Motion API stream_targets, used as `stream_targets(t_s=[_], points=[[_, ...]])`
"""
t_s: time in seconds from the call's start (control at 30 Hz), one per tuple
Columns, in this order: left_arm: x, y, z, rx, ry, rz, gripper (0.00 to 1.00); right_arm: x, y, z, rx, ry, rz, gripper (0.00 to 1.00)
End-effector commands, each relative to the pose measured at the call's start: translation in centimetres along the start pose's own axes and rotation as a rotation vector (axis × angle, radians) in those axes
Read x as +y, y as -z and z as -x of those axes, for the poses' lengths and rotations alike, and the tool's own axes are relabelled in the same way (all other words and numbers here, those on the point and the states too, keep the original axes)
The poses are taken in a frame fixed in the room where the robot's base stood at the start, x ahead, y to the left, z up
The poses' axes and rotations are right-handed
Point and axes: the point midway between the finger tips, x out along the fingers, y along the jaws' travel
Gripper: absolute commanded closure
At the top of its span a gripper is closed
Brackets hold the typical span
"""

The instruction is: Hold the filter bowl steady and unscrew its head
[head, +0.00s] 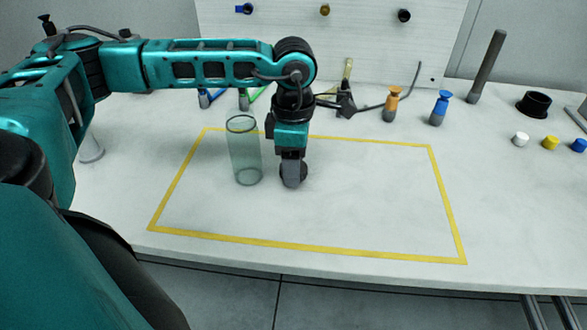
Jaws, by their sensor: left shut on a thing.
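The filter bowl (243,155) is a clear, greenish cylinder standing upright inside the yellow outline. Its top rim looks open, with no head on it. My left gripper (292,180) points down just to the right of the bowl, apart from it. It is shut on a small dark round piece (303,172) that looks like the filter head, low over the table. The fingers hide most of this piece, and I cannot tell whether it touches the table. My right gripper is not in view.
A yellow taped rectangle (300,245) marks the white table, with free room right of my gripper.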

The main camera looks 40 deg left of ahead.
Motion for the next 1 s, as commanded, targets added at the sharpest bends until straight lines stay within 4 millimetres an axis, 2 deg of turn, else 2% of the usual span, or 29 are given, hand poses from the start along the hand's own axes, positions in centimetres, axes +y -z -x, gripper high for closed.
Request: stream_targets(t_s=[0.03, 0.1, 0.47, 0.5, 0.77, 1.0], points=[[-0.1, 0.0, -1.0, 0.002, 0.003, 0.000, 0.82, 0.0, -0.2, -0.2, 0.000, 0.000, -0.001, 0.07], [0.0, 0.0, -1.7, 0.001, 0.001, 0.000, 0.82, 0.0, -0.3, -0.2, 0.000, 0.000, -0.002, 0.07], [0.0, 0.0, -2.2, 0.000, 0.000, 0.000, 0.82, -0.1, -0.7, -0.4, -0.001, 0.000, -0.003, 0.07], [0.0, 0.0, -2.2, 0.000, 0.000, 0.000, 0.44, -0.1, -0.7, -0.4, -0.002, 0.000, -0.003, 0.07], [0.0, 0.0, -2.1, 0.000, 0.000, 0.000, 0.20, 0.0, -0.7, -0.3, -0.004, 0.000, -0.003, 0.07], [0.0, 0.0, -2.0, 0.000, 0.000, 0.000, 0.20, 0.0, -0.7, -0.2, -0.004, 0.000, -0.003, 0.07]])
